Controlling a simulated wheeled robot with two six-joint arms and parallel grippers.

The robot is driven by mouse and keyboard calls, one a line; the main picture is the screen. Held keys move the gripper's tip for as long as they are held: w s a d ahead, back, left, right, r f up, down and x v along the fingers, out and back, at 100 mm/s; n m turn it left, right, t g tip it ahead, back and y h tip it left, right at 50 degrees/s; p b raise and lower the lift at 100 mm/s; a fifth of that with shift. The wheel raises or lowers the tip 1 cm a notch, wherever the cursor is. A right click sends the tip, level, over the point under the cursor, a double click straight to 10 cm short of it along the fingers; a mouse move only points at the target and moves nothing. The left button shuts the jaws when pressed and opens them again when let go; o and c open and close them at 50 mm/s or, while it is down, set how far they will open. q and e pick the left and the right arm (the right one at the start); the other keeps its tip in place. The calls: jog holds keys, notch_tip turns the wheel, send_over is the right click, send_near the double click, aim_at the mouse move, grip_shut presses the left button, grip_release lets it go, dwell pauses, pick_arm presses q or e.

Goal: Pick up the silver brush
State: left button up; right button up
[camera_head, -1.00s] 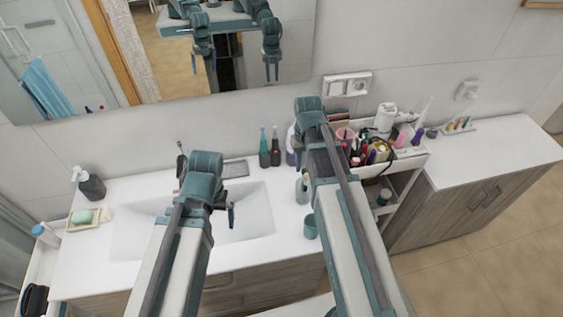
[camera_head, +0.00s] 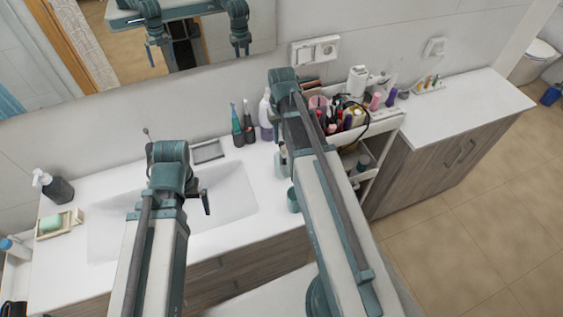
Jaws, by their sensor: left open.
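I cannot make out a silver brush in this view. The cosmetics cart (camera_head: 378,137) stands right of the sink, with several bottles, tubes and a pink cup (camera_head: 318,103) crowded in its top tray. My left arm comes up over the sink. Beyond its raised joint, a small dark end part that looks like my left gripper (camera_head: 206,203) hangs over the basin, open, with no object seen in it. It is well to the left of the cart. My right arm covers the cart's left side, and its gripper is hidden behind the arm.
A mirror hangs behind.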

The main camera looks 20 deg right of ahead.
pick_arm(q)
jog(key=shift+f+b, duration=0.75)
jog(key=shift+f, duration=0.5)
pick_arm(e)
jog(key=shift+f, duration=1.3)
notch_tip(320, 180, down, 5)
jog(key=b, duration=0.5)
jog(key=shift+w+f, duration=0.1)
jog(key=shift+f, duration=0.05)
pick_arm(q)
notch_tip(320, 180, down, 5)
jog(key=shift+f, duration=0.1)
pick_arm(e)
jog(key=shift+c, duration=0.3)
grip_shut()
